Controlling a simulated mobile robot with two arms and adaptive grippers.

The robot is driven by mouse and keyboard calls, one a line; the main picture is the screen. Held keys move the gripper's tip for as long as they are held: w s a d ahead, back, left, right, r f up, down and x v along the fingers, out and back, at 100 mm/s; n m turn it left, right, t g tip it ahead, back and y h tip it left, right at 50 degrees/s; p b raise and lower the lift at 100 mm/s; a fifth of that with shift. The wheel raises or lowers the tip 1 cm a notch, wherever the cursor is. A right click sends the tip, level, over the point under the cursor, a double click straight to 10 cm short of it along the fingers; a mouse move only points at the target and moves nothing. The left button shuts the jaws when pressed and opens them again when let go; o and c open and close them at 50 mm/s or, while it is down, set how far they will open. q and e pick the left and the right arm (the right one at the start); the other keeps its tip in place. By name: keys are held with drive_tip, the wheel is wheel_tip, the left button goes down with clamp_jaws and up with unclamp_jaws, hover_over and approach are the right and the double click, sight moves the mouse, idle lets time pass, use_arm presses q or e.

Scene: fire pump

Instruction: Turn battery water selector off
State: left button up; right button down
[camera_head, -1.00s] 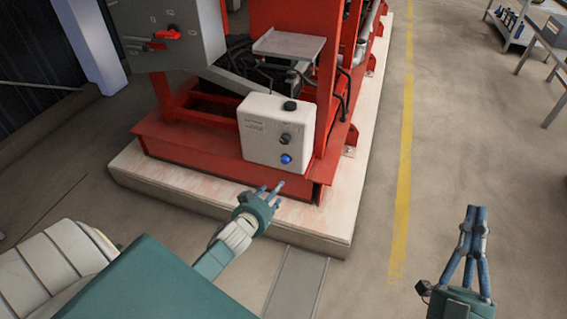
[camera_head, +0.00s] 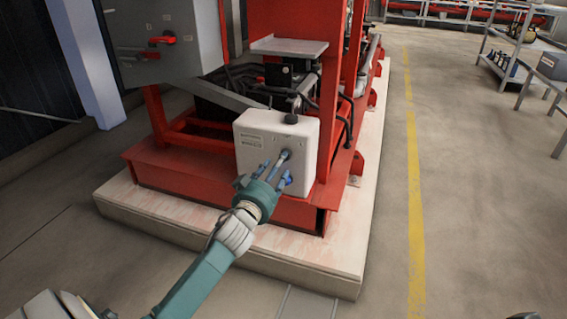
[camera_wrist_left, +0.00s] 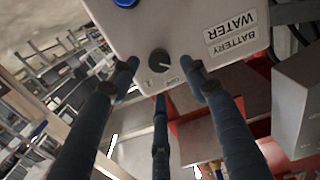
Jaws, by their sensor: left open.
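A white control box (camera_head: 250,137) is mounted on the red pump frame. In the left wrist view it appears upside down, with a "BATTERY WATER" label (camera_wrist_left: 235,33) and a dark round knob (camera_wrist_left: 160,62) with a pale pointer mark. A blue button or knob (camera_wrist_left: 126,2) is at the top edge there; it also shows partly behind the fingers in the head view (camera_head: 288,179). My left gripper (camera_head: 275,165) is open in front of the box. In the wrist view its fingers (camera_wrist_left: 163,82) spread around the knob's sides; contact cannot be told.
A grey cabinet with red handles (camera_head: 168,37) stands at upper left. The pale plinth (camera_head: 300,252) edges the red base.

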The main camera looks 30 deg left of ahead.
use_arm(q)
drive_tip(key=shift+b+x, duration=0.75)
drive_tip(key=shift+x, duration=2.05)
drive_tip(key=shift+a, duration=0.1)
drive_tip(key=c, duration=1.2)
